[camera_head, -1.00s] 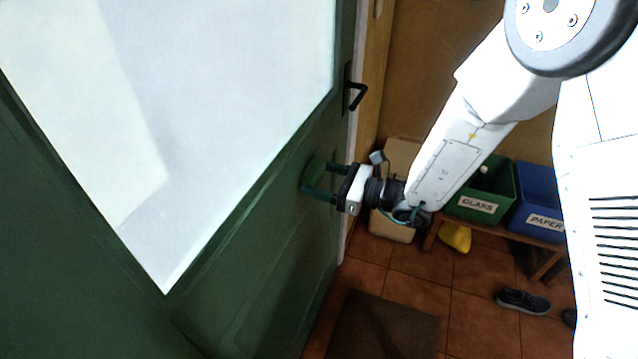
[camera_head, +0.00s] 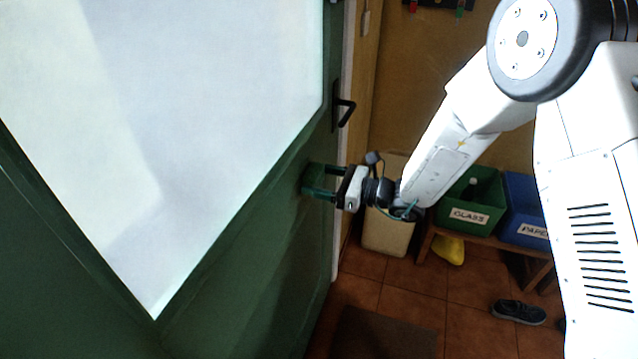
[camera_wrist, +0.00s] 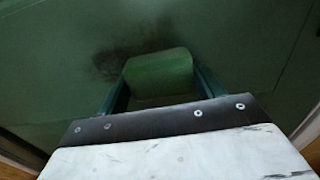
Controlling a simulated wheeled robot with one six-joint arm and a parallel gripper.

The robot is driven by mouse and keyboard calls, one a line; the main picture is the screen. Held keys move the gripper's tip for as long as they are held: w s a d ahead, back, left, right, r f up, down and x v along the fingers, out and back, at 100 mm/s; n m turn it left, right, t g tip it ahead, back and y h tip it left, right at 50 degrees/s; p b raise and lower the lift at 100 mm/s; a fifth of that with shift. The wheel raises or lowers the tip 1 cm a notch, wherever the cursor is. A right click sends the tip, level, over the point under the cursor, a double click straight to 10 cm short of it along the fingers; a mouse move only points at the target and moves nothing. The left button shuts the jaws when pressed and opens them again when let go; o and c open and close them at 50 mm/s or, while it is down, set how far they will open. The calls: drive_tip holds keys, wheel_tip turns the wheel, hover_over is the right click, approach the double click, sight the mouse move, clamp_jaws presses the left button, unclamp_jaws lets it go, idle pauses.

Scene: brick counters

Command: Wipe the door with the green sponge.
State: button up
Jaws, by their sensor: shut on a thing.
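The green door (camera_head: 262,240) with a large pale glass pane (camera_head: 200,110) fills the left of the head view. My gripper (camera_head: 318,182) is shut on the green sponge (camera_wrist: 160,74) and faces the door panel below the handle. In the head view the sponge (camera_head: 313,178) is hard to tell from the door. It is at or very near the door surface; contact cannot be told for sure. In the wrist view a dark smudge (camera_wrist: 115,62) shows on the door beside and above the sponge, partly hidden by it.
A black door handle (camera_head: 343,110) sticks out above my gripper. Behind my arm are a beige bin (camera_head: 385,235), a green GLASS box (camera_head: 470,212) and a blue PAPER box (camera_head: 522,200) on a wooden bench. A shoe (camera_head: 518,312) and a dark mat (camera_head: 385,335) lie on the tiled floor.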

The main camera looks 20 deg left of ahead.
sight(324, 167)
drive_tip(key=shift+w, duration=1.5)
drive_tip(key=shift+r, duration=0.8)
drive_tip(key=shift+s, duration=1.8)
drive_tip(key=shift+s+a, duration=0.15)
drive_tip(key=shift+s, duration=1.55)
drive_tip(key=shift+s+a, duration=0.2)
drive_tip(key=shift+s, duration=1.5)
drive_tip(key=shift+s+a, duration=0.15)
drive_tip(key=shift+s, duration=1.55)
drive_tip(key=shift+r, duration=0.75)
drive_tip(key=shift+w+d, duration=0.15)
drive_tip(key=shift+w, duration=0.75)
drive_tip(key=shift+w+d, duration=0.15)
drive_tip(key=shift+w, duration=0.7)
drive_tip(key=shift+w+d, duration=0.2)
drive_tip(key=shift+w, duration=4.95)
drive_tip(key=shift+d, duration=0.1)
drive_tip(key=shift+s+d, duration=0.15)
drive_tip(key=shift+d, duration=1.3)
drive_tip(key=shift+s+d, duration=0.1)
drive_tip(key=shift+d, duration=1.35)
